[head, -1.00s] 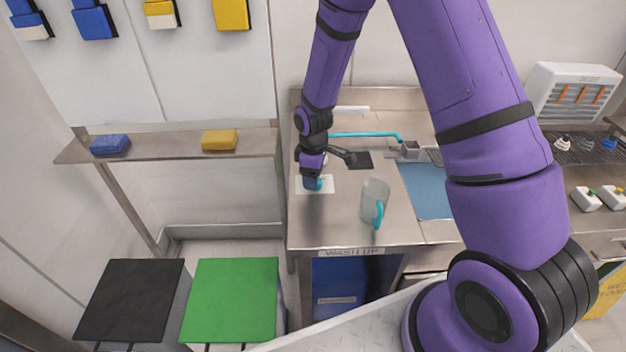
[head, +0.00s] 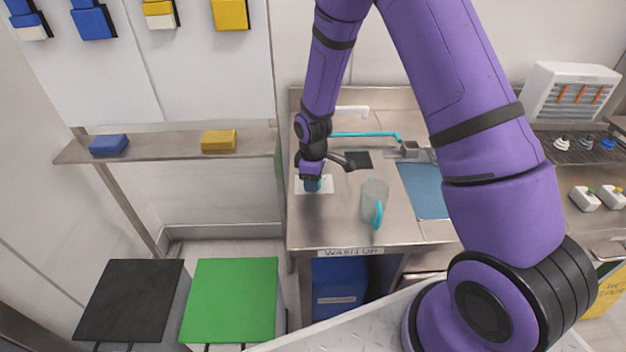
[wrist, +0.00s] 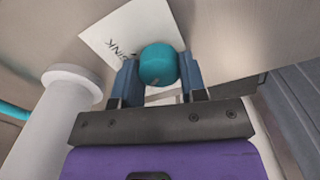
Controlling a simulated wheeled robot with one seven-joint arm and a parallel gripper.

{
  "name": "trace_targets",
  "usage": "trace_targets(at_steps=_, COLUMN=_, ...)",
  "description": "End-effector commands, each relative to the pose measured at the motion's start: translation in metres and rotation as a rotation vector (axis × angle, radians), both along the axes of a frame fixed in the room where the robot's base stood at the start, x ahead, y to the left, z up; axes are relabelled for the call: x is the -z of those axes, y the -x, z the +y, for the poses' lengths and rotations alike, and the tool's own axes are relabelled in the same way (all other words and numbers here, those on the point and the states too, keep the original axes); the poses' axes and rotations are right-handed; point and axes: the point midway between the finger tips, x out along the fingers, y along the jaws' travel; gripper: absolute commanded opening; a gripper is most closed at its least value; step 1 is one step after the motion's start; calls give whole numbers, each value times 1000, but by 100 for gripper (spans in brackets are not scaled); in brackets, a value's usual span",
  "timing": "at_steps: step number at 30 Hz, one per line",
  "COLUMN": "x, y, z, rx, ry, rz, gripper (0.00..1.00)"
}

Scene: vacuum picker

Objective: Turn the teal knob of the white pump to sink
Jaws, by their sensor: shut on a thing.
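The teal knob (wrist: 158,64) sits between the two blue fingers of my gripper (wrist: 160,80) in the wrist view, and the fingers are shut on it. Beside it a white label card (wrist: 120,32) shows lettering that reads "SINK", partly covered. A white column (wrist: 75,115), likely part of the pump, stands at the left of the wrist view. In the head view my gripper (head: 312,184) is low over the left of the steel counter, at the white card (head: 327,186), and mostly hides the knob. A white spout (head: 352,111) shows behind my arm.
A clear jug (head: 373,203) with a teal handle stands on the counter right of my gripper. A dark square (head: 358,160) lies behind the jug.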

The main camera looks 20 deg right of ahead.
Motion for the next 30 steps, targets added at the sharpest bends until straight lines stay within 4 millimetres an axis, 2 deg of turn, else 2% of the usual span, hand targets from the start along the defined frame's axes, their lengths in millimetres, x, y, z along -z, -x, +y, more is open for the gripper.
trace_targets(at_steps=11, x=0, y=-1, z=0, rx=175, ry=0, rz=0, gripper=15)
trace_targets(at_steps=30, x=0, y=-2, z=-2, rx=774, ry=0, rz=-1, gripper=15)
